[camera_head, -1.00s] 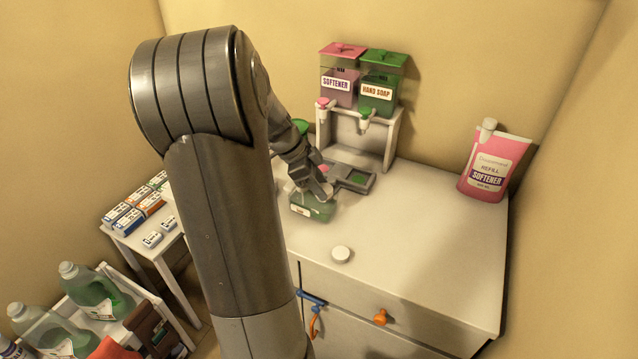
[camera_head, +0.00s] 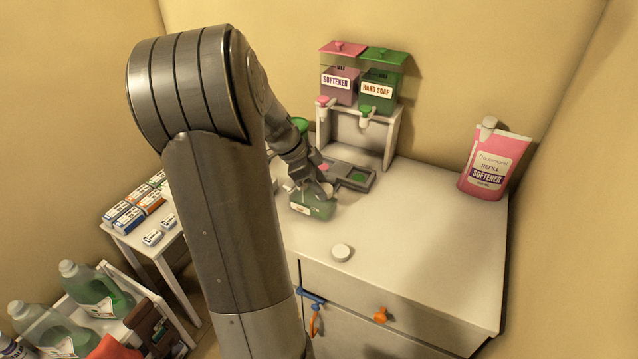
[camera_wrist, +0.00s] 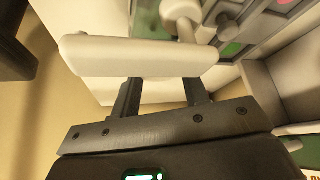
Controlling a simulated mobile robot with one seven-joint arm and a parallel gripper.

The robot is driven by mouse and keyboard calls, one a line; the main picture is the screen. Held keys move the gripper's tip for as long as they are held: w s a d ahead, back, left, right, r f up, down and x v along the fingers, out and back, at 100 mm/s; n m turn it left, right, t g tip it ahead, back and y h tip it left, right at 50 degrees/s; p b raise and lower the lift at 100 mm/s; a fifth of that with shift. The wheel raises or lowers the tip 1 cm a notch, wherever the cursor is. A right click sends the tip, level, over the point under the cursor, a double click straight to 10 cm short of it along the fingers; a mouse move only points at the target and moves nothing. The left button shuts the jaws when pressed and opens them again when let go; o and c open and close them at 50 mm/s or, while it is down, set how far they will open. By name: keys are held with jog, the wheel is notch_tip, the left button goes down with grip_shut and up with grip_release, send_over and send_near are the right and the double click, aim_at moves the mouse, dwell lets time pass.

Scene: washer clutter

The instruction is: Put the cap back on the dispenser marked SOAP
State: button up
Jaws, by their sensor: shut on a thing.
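The tank marked HAND SOAP (camera_head: 377,88), with a green lid, stands on a white rack at the back beside a pink-lidded SOFTENER tank (camera_head: 338,86). A low green container (camera_head: 311,208) sits on the counter; its label is too small to read. My gripper (camera_head: 318,188) is just above this container, shut on a pale part. In the wrist view a long cream-white piece (camera_wrist: 140,56) lies across my finger ends; its full shape is hidden. I cannot tell whether it touches the container.
A drip tray (camera_head: 372,184) lies just behind the green container. A pink softener refill pouch (camera_head: 490,165) stands at the right. The counter (camera_head: 430,235) between is clear. Boxes (camera_head: 124,214) and green bottles (camera_head: 93,289) are at the left.

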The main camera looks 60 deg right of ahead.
jog(key=shift+f, duration=0.15)
jog(key=o, duration=1.4)
jog(key=shift+r, duration=3.5)
jog(key=shift+a, duration=0.1)
